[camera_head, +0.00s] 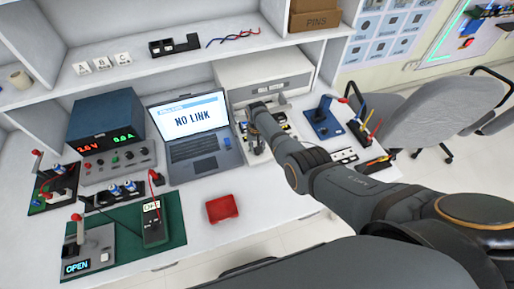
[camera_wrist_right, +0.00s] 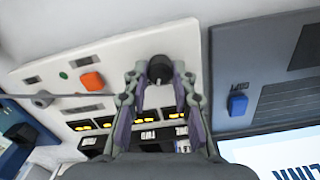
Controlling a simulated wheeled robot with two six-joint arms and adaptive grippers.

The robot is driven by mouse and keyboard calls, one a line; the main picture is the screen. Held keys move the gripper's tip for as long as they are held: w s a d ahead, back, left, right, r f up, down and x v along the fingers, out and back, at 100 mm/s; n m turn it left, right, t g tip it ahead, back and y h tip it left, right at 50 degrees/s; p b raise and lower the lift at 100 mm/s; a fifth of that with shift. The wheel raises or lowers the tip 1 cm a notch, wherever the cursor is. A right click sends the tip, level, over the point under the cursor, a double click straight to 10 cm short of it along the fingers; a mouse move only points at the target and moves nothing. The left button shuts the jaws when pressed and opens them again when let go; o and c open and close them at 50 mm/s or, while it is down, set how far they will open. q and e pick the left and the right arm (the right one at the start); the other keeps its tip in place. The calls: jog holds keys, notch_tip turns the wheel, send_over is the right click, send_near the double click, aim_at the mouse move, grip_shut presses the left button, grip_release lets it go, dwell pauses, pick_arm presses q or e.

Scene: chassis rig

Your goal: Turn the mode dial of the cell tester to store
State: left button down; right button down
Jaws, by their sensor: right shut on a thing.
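The cell tester is a pale panel with cell slots, standing right of the laptop in the head view; its panel (camera_wrist_right: 55,72) fills the left and middle of the right wrist view. Its black round mode dial (camera_wrist_right: 159,70) sits between my right fingertips. My right gripper (camera_wrist_right: 158,79) is shut on the dial, with a finger on each side. In the head view my right gripper (camera_head: 257,130) reaches down to the tester and hides the dial. The dial's marks and setting cannot be read. My left gripper is not in view.
The laptop (camera_head: 193,122) reading "NO LINK" stands close left of my right gripper. An orange button (camera_wrist_right: 92,81) and several yellow-marked slots (camera_wrist_right: 103,122) are near the dial. A red tray (camera_head: 222,208) lies at the front. A blue device (camera_head: 322,120) stands to the right.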

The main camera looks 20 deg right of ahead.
jog(key=m, duration=0.5)
dwell(0.6)
jog(key=c, duration=1.1)
grip_release()
notch_tip(320, 180, up, 12)
